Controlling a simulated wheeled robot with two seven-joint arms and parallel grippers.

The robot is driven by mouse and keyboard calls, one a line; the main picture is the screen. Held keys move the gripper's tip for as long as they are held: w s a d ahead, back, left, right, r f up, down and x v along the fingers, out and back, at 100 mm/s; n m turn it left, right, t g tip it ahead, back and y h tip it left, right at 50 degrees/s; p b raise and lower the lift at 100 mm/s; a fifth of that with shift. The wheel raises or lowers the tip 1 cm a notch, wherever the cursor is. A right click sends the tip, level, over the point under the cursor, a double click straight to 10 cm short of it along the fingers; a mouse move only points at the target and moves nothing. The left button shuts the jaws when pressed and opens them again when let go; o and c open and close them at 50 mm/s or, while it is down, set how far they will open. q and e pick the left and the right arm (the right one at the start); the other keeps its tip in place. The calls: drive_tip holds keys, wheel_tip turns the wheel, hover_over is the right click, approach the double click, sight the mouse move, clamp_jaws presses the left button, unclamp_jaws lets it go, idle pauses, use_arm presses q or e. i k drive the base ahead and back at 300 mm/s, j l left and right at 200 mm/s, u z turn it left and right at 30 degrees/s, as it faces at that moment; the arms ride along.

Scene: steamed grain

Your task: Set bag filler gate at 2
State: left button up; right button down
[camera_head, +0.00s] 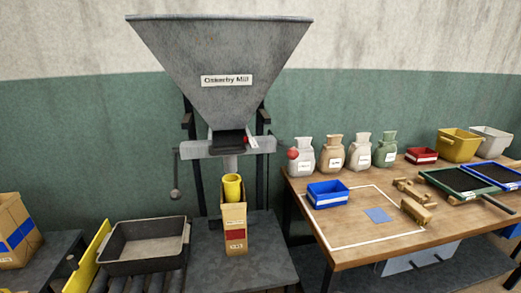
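The bag filler is a large grey hopper (220,45) with a label reading "Oskerby Mill". Below it is the gate housing (200,149), a grey crossbar with a dark spout and a small red mark near the spout. A red ball knob (293,154) shows at the right, in front of a pale sack; it looks like the end of a lever from the gate. The gate's numbers are too small to read. A yellow tube (232,187) stands under the spout in the top of an upright paper bag (234,225). Neither gripper is in view.
A grey metal tray (145,247) is left of the bag.

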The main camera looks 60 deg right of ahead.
sight(226, 138)
drive_tip(key=z, duration=1.5)
